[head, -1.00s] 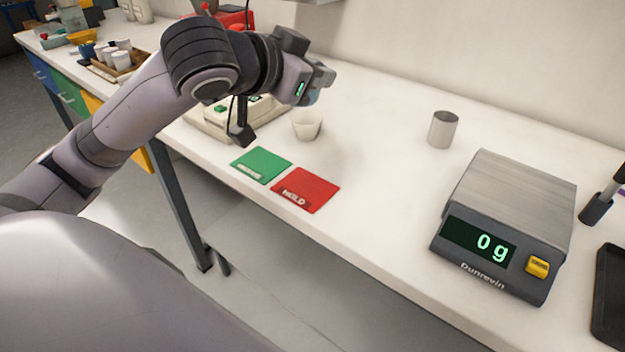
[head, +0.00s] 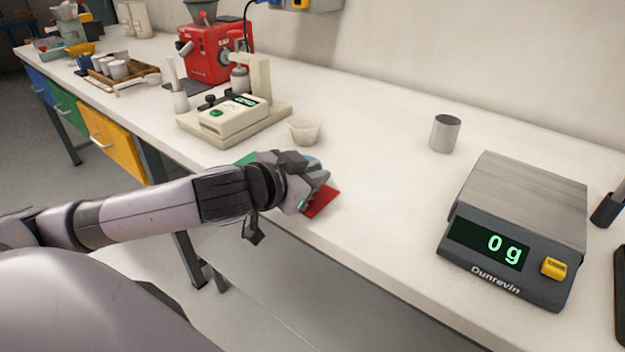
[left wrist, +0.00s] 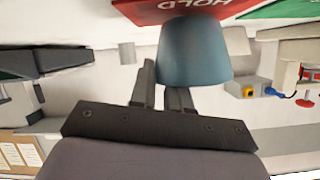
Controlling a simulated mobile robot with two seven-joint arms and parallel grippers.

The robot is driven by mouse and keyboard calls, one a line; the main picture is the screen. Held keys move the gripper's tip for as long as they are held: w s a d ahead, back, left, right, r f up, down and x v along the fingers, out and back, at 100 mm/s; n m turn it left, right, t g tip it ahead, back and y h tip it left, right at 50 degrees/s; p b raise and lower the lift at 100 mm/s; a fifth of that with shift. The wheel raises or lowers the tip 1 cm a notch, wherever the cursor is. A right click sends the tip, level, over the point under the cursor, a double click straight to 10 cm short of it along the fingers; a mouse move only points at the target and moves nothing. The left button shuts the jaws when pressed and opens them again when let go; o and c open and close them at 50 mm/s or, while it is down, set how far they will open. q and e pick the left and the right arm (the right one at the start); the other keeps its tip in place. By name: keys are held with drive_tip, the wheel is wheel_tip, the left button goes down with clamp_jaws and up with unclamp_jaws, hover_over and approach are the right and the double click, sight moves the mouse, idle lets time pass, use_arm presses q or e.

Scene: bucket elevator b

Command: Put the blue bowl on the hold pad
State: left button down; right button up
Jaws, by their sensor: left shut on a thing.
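My left gripper (head: 314,182) is over the red hold pad (head: 322,203), with its arm coming in from the left. It is shut on the blue bowl (left wrist: 193,54). In the head view only a small blue patch of the bowl (head: 313,163) shows behind the gripper. In the left wrist view the bowl is beside the fingers (left wrist: 164,78) and overlaps the red pad (left wrist: 175,9) marked HOLD. I cannot tell whether the bowl touches the pad. My right gripper is out of view.
A green pad (head: 245,159) lies left of the red one, mostly hidden by my arm. A whitish cup (head: 305,130) and a beige scale (head: 235,117) stand behind. A metal cup (head: 445,133) and a large scale reading 0 g (head: 515,232) are right, with bare table between.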

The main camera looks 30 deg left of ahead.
use_arm(q)
drive_tip(key=shift+f, duration=0.3)
drive_tip(key=c, duration=1)
unclamp_jaws()
drive_tip(key=shift+c, duration=0.2)
